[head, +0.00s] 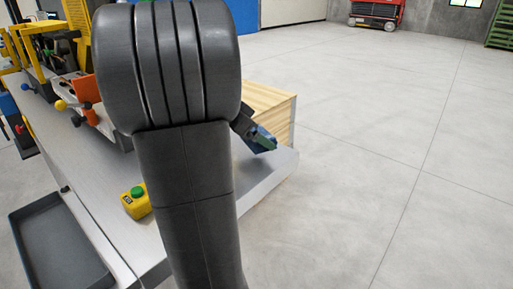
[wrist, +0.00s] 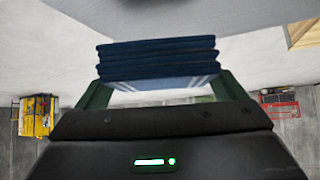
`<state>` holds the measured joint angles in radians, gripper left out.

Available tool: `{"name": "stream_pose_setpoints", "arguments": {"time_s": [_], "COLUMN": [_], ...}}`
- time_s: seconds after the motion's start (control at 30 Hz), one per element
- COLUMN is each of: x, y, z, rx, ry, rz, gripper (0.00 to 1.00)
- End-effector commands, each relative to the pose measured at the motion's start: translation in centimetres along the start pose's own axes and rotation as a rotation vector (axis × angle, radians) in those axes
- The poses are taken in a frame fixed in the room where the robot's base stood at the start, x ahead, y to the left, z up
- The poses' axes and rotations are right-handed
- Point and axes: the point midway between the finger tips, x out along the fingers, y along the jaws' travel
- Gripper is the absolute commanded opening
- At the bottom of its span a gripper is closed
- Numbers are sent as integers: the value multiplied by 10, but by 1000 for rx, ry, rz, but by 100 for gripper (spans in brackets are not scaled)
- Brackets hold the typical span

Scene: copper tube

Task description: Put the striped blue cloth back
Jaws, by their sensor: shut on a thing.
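The striped blue cloth (wrist: 157,58) is a dark blue folded stack with pale stripes on its near face. It sits between the two green fingers of my gripper (wrist: 160,85) in the wrist view, and the gripper is shut on it. In the head view my gripper (head: 256,134) shows just right of my dark arm, and a small part of the cloth (head: 265,140) shows at its tip. The gripper is over the end of the grey metal bench (head: 265,178). I cannot tell whether the cloth touches the bench. My arm hides much of the bench.
A pale wooden box or stack (head: 276,107) stands on the bench beside the gripper. A yellow box with a green button (head: 136,202) is at the bench's front edge. Yellow and orange machinery (head: 75,85) fills the left. A dark tray (head: 60,245) is lower left. Open floor lies right.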

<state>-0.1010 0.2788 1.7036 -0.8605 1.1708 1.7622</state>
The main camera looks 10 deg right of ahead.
Motion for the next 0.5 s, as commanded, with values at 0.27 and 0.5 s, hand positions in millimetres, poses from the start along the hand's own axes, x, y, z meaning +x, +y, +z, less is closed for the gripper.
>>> {"name": "stream_pose_setpoints", "arguments": {"time_s": [0.27,0.5], "x": [20,30], "y": [0,0], "z": [20,30], "rx": [-3,0], "ry": [0,1], "rz": [2,-2], "gripper": [68,68]}}
